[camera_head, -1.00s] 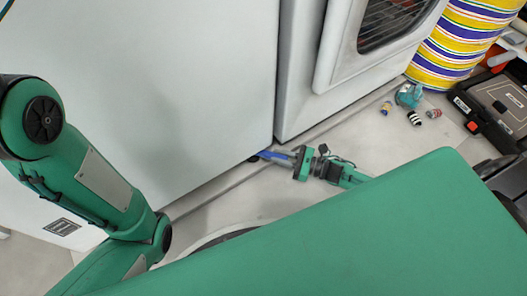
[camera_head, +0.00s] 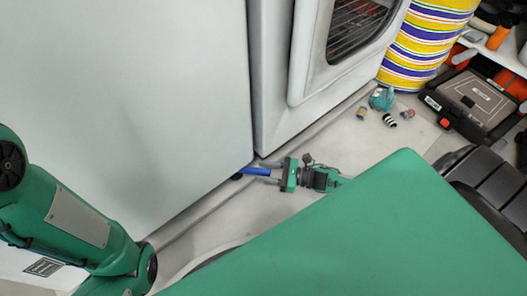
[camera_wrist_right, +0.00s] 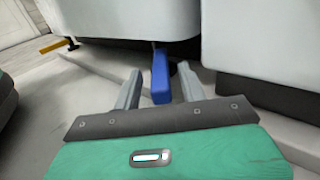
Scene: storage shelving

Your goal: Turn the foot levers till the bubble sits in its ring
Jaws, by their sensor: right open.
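A blue foot lever (camera_head: 256,171) sticks out from under the bottom corner of the large white cabinet (camera_head: 130,110). My right gripper (camera_head: 264,173) is low over the floor, its open fingers pointing at the lever. In the right wrist view the blue lever (camera_wrist_right: 160,78) lies between the two spread fingers (camera_wrist_right: 158,72), with a gap on both sides. A yellow lever (camera_wrist_right: 57,45) shows farther left under the white body there. The bubble and its ring are not in view. My left arm shows at the left of the head view; its gripper is out of frame.
A white unit with a dark grille (camera_head: 358,25) stands right beside the cabinet. Small jars and a teal item (camera_head: 382,98) lie on the floor near the striped drum (camera_head: 420,45). A dark case (camera_head: 472,100) is at right. Bare floor lies around the gripper.

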